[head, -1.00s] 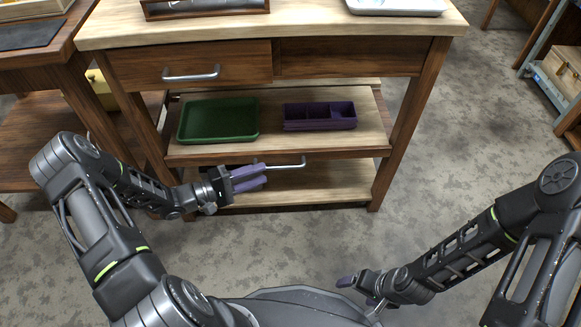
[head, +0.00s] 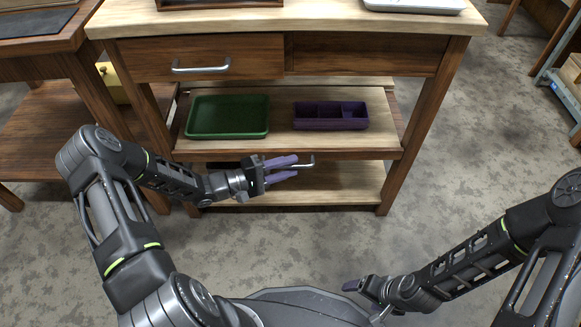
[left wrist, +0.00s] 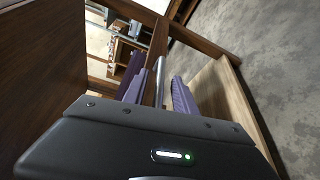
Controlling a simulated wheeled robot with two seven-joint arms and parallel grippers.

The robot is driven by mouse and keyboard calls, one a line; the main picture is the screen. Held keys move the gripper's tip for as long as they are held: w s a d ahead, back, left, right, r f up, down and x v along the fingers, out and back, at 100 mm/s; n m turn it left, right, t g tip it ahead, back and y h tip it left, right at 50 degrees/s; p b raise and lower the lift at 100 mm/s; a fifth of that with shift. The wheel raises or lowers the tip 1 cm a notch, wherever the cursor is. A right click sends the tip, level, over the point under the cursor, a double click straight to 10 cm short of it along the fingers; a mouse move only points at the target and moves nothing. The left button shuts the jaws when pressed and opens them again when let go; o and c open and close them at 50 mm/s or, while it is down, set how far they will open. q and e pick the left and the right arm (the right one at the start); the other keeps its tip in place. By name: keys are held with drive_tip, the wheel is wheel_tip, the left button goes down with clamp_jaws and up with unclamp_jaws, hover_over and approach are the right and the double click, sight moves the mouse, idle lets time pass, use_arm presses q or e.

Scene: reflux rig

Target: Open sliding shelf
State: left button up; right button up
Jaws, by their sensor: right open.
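The sliding shelf (head: 280,148) is a pale wooden board with a dark front edge, under the workbench drawer. A metal bar handle (head: 312,161) is on its front. My left gripper (head: 297,167) is at this handle, its purple fingers apart. In the left wrist view, the handle bar (left wrist: 160,80) runs between the two fingers of the left gripper (left wrist: 157,88), with gaps showing beside it. Part of the handle is hidden behind the fingers in the head view. My right gripper (head: 350,286) is low over the floor, away from the bench, and looks empty.
A green tray (head: 228,117) and a purple compartment box (head: 330,115) sit on the shelf. A closed drawer (head: 200,58) with a metal handle is above, and a fixed lower board (head: 340,183) is below. The floor in front is clear.

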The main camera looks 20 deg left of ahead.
use_arm(q)
drive_tip(key=shift+w+d, duration=0.3)
drive_tip(key=shift+d, duration=0.05)
drive_tip(key=shift+c, duration=0.2)
clamp_jaws()
idle(1.0)
